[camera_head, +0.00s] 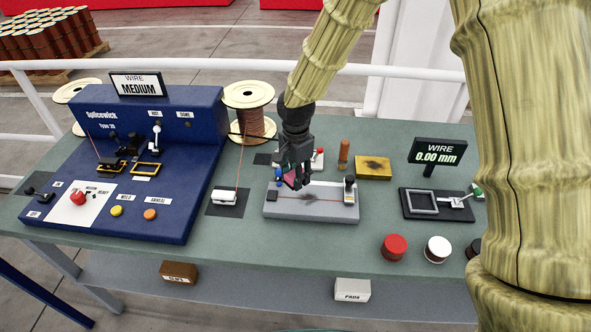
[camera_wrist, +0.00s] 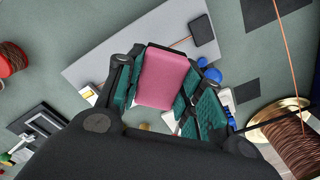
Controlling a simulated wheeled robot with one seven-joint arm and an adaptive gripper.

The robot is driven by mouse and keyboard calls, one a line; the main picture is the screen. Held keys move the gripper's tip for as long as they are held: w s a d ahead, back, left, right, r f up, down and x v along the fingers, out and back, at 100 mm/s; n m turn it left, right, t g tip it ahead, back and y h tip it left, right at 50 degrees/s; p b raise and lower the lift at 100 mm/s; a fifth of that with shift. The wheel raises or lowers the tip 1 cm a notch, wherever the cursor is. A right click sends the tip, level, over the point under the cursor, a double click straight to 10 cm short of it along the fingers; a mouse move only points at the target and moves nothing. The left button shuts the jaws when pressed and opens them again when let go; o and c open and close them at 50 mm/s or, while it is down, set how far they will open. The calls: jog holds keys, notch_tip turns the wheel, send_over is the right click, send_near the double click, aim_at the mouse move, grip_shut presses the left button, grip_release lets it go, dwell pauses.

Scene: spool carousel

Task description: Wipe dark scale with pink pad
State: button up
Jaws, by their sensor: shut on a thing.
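My gripper (camera_head: 295,176) is shut on the pink pad (camera_wrist: 162,77), which sits between its green-lined fingers in the wrist view. In the head view only a small pink part of the pad (camera_head: 291,180) shows beside the dark fingers. The gripper is over the grey fixture block (camera_head: 310,212). A thin wire (camera_head: 325,201) runs along the block, reddish at right.
The blue machine (camera_head: 150,185) stands at left and a wire spool (camera_head: 250,125) behind. A yellow block with a dark patch (camera_head: 373,168) and a gauge frame (camera_head: 421,202) are at right. Red (camera_head: 394,246) and white (camera_head: 437,249) round pieces sit near the front edge.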

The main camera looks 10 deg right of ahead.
aim_at(296, 198)
notch_tip(296, 198, down, 7)
jog(key=b, duration=0.4)
jog(key=shift+d+f, duration=0.2)
jog(key=shift+d, duration=0.45)
jog(key=shift+c, duration=0.8)
jog(key=shift+s+d, duration=0.35)
jog(key=shift+d, duration=0.65)
jog(key=shift+s+d, duration=0.4)
jog(key=shift+d, duration=0.6)
jog(key=shift+s+d, duration=0.35)
jog(key=shift+d, duration=0.65)
jog(key=shift+d+f, duration=0.1)
jog(key=shift+w+a, duration=0.35)
jog(key=shift+a, duration=0.9)
jog(key=shift+w+a, duration=0.4)
jog(key=shift+a, duration=0.85)
jog(key=shift+w+a, duration=0.35)
jog(key=shift+a, duration=0.9)
notch_tip(296, 198, up, 5)
jog(key=shift+s+p, duration=0.1)
jog(key=shift+p, duration=1.05)
jog(key=shift+w+r+p, duration=0.25)
jog(key=shift+r+p, duration=0.55)
jog(key=shift+r, duration=0.15)
jog(key=shift+s+r+p, duration=0.1)
jog(key=shift+r+p, duration=0.4)
jog(key=shift+r, duration=0.4)
